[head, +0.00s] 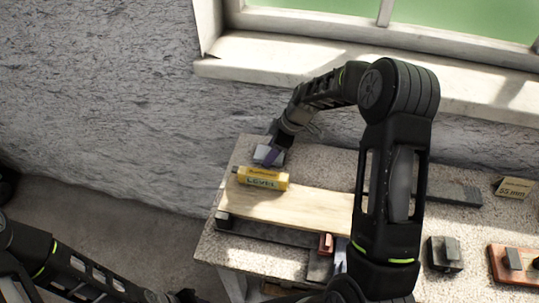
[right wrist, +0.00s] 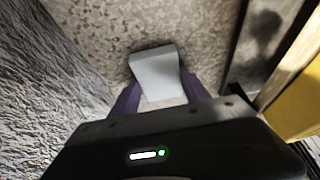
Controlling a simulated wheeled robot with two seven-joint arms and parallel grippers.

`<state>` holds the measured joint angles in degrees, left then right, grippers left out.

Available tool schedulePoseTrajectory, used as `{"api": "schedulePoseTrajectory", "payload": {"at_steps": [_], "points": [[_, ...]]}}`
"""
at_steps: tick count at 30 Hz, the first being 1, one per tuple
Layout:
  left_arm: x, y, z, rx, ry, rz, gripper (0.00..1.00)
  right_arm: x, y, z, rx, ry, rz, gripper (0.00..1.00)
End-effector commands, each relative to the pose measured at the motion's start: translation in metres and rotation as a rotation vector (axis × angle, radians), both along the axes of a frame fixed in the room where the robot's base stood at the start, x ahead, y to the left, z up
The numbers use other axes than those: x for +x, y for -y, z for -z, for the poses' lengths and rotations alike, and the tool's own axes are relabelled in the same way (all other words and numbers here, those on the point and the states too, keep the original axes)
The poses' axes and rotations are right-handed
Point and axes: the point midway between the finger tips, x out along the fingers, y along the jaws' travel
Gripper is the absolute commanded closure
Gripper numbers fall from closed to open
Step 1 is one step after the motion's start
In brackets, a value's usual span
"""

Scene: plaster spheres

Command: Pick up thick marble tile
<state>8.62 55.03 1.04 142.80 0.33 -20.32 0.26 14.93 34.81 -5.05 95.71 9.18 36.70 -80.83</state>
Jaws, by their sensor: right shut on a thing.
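The thick marble tile (right wrist: 157,72) is a pale grey-white block between the purple fingers of my right gripper (right wrist: 160,98) in the right wrist view. In the head view, my right gripper (head: 268,156) is at the far left end of the bench, just behind the yellow level. It is shut on the tile, which mostly hides behind the fingers there. I cannot tell whether the tile touches the bench top. My left arm (head: 85,272) lies low at the left in the head view; its gripper is not clear at the bottom edge.
The yellow level (head: 262,179) lies on a wooden board (head: 300,208) close to my right gripper. The speckled bench top (head: 262,260) also carries a dark block (head: 444,253), a red-brown board (head: 500,270) and a cardboard piece (head: 514,188). A rough wall and window sill (head: 260,58) stand behind.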

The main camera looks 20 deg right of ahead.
Motion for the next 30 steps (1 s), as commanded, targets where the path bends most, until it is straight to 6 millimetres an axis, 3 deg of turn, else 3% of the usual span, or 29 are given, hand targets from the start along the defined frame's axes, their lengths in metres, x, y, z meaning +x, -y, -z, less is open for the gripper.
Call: {"api": "schedulePoseTrajectory", "payload": {"at_steps": [12,17,24,30], "points": [[0.000,0.000,-0.008,0.000,0.000,0.000,0.67,0.001,0.000,-0.006,0.000,0.002,-0.001,1.00],[-0.001,0.000,-0.016,0.002,-0.004,-0.001,0.67,0.001,0.000,-0.030,-0.001,0.005,0.000,1.00],[-0.004,-0.002,-0.034,0.007,-0.011,-0.004,0.67,0.001,0.000,-0.080,0.000,0.005,-0.001,1.00],[-0.004,-0.003,-0.041,0.010,-0.015,-0.004,0.67,0.001,0.000,-0.101,0.001,0.002,-0.001,1.00]]}}
